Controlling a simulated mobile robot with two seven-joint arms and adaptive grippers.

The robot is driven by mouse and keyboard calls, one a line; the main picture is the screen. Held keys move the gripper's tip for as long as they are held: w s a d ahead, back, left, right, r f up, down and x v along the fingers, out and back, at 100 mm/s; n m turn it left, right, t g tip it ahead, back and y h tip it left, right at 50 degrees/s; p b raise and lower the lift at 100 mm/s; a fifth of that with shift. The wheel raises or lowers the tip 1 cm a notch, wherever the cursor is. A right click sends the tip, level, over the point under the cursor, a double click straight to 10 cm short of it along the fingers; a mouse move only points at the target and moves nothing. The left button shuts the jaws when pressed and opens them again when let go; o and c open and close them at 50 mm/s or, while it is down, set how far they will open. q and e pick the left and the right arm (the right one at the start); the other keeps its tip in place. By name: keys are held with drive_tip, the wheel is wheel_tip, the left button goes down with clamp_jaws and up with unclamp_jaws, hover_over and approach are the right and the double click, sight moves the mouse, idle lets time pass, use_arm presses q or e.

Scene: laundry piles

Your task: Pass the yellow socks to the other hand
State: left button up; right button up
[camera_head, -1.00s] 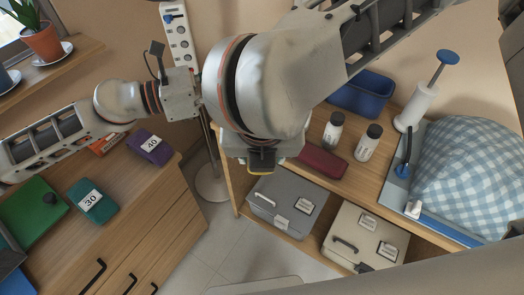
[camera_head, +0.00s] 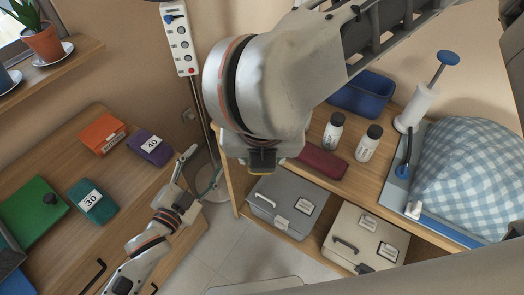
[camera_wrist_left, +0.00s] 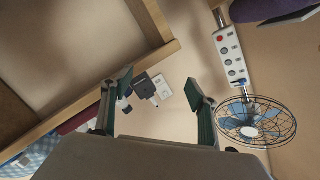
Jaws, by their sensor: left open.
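My left gripper (camera_head: 203,163) is over the gap between the wooden cabinet and the shelf unit, fingers spread. In the left wrist view its two green-padded fingers (camera_wrist_left: 160,105) are wide apart with nothing held between them. My right gripper (camera_head: 262,160) hangs from the large arm at the centre, over the front of the shelf unit by the grey box. I see it from behind.
The wooden cabinet top holds orange (camera_head: 103,133), purple (camera_head: 150,146), teal (camera_head: 92,201) and green (camera_head: 33,208) items. A fan (camera_wrist_left: 257,122) stands in the gap.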

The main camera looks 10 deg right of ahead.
use_arm(q)
drive_tip(key=s+a+f+n+g+y, duration=0.2)
drive_tip(key=s+a+f+n, duration=0.2)
drive_tip(key=s+f, duration=0.3)
drive_tip(key=s+a+f+n+g+y, duration=0.2)
drive_tip(key=s+a+f+n, duration=0.3)
drive_tip(key=s+f, duration=0.3)
drive_tip(key=shift+s+a+f+y, duration=0.15)
drive_tip(key=shift+a+f+y, duration=0.35)
drive_tip(key=shift+a+f, duration=0.4)
drive_tip(key=shift+d, duration=0.1)
